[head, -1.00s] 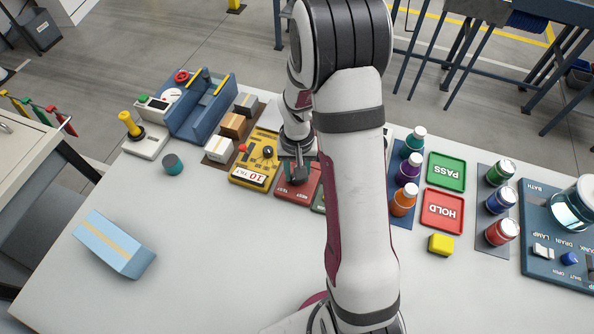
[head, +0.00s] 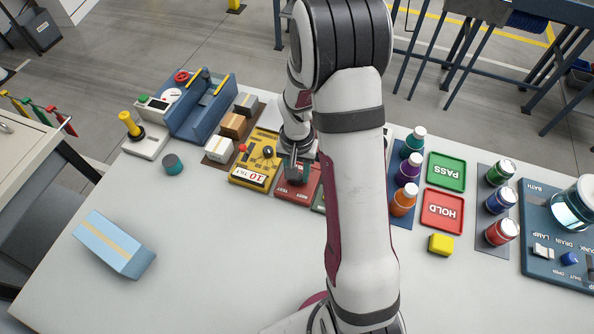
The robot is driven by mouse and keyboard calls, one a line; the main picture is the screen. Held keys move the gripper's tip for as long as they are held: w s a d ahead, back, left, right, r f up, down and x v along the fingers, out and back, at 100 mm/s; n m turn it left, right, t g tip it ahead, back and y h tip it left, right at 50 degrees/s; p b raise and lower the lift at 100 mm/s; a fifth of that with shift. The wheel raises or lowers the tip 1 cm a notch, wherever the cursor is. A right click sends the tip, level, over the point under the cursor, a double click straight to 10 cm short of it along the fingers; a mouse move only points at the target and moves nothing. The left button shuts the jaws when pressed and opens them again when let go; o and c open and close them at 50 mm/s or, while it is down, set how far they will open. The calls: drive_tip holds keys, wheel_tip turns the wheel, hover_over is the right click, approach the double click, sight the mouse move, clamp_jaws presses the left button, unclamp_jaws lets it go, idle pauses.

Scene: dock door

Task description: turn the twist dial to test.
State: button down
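A red panel (head: 311,190) with small white lettering lies on the table among other panels. The lettering is too small to read with certainty. My gripper (head: 297,176) points down over the middle of this panel, low and close to its face. I cannot tell whether the fingers are open, shut or around a dial.
A yellow panel (head: 248,174) with a black knob and a red button stands left of the red one. Bottles and the PASS (head: 446,171) and HOLD (head: 443,212) trays are at right. The front table is mostly clear, with a blue box (head: 108,244).

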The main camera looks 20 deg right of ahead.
drive_tip(key=c, duration=0.5)
unclamp_jaws()
wheel_tip(320, 180, up, 16)
drive_tip(key=shift+f, duration=0.1)
drive_tip(key=s+a+r, duration=0.1)
drive_tip(key=s+a, duration=0.3)
drive_tip(key=s, duration=0.3)
drive_tip(key=s+a+r+n+y, duration=0.1)
drive_tip(key=s+a, duration=0.2)
drive_tip(key=s, duration=0.4)
drive_tip(key=s+a+r+n, duration=0.1)
drive_tip(key=s+a, duration=0.3)
drive_tip(key=s, duration=0.3)
drive_tip(key=shift+s+a+y, duration=0.25)
drive_tip(key=shift+a+y, duration=0.05)
drive_tip(key=shift+y, duration=0.1)
